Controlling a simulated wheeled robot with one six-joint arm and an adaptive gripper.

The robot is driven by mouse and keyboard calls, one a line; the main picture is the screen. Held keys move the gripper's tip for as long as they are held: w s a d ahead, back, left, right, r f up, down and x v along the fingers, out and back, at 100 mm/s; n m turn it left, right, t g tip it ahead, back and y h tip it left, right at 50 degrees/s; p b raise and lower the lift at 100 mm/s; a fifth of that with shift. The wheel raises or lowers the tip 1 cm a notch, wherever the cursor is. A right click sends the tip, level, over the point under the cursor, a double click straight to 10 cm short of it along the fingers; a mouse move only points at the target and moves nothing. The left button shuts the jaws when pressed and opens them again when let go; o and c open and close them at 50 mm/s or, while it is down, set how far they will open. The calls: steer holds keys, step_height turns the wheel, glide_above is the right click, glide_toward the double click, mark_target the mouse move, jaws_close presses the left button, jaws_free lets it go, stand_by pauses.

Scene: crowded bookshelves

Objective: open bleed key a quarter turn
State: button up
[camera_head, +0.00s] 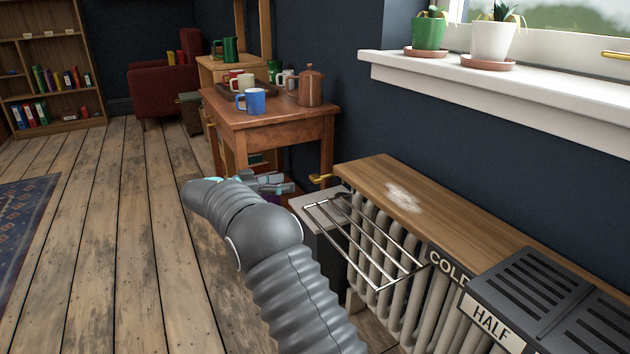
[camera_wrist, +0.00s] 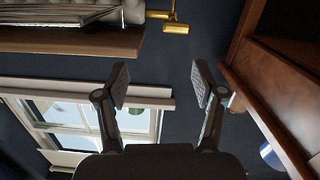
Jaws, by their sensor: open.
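The brass bleed key (camera_head: 320,178) sticks out from the far end of the radiator (camera_head: 375,235), just under its wooden top. In the wrist view the key (camera_wrist: 176,22) shows at the top, with a short crossbar at its end. My gripper (camera_head: 272,183) is left of the key in the head view, apart from it. In the wrist view my gripper (camera_wrist: 160,84) has its two fingers spread wide with nothing between them. The key lies beyond the fingertips, above the gap. The gripper is partly hidden behind my wrist in the head view.
A wooden table (camera_head: 270,122) with mugs and a copper pot (camera_head: 311,86) stands close behind my gripper. A wire rack (camera_head: 365,240) hangs on the radiator's front. The window sill (camera_head: 480,95) juts out above.

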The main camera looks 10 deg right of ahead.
mark_target(312, 179)
steer(key=shift+m+t+h, duration=0.3)
steer(key=shift+m+h, duration=0.3)
steer(key=w+d, duration=0.2)
steer(key=d, duration=0.1)
steer(key=w+d+f, duration=0.1)
steer(key=d, duration=0.3)
steer(key=w+d+f, duration=0.1)
steer(key=w+d, duration=0.1)
steer(key=d, duration=0.1)
steer(key=shift+w+d, duration=0.2)
steer(key=shift+w, duration=0.1)
steer(key=shift+c, duration=0.3)
steer(key=shift+f, duration=0.1)
steer(key=c, duration=1.1)
